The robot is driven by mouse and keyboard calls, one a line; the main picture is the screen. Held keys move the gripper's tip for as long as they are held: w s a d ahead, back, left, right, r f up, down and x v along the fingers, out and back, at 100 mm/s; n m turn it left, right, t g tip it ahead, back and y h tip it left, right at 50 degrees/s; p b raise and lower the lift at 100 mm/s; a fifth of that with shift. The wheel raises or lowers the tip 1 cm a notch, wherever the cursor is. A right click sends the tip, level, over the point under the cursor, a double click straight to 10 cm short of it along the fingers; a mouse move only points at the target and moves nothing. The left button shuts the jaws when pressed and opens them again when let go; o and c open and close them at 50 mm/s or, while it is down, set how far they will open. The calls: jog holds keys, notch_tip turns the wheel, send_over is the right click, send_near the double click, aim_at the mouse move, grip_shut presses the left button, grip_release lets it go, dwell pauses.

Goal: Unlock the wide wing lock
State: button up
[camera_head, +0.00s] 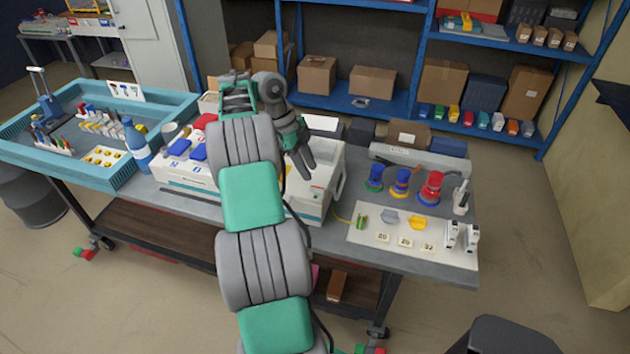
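My gripper (303,168) hangs above the right part of a white socket box (312,205), fingers pointing down and to the right. It seems apart from the box. The fingers overlap in this view, so their opening does not show clearly, and I see nothing held. The box has blue socket covers (180,147) and a red cover (205,121) on its left part. My arm hides the box's middle. I cannot make out the wide wing lock for certain; it may be hidden behind my arm or too small to tell.
A board (400,232) right of the box bears small coloured parts with number labels. Blue, yellow and red plugs (432,187) stand behind it. A teal tray (60,165) and a blue bottle (136,144) are at left. Shelves with cardboard boxes (316,75) stand behind.

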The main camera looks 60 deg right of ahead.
aim_at(317, 187)
jog(key=b+x, duration=0.2)
jog(key=x, duration=0.4)
jog(key=shift+s+f, duration=0.1)
jog(key=shift+f, duration=0.15)
jog(key=shift+c, duration=0.3)
grip_shut()
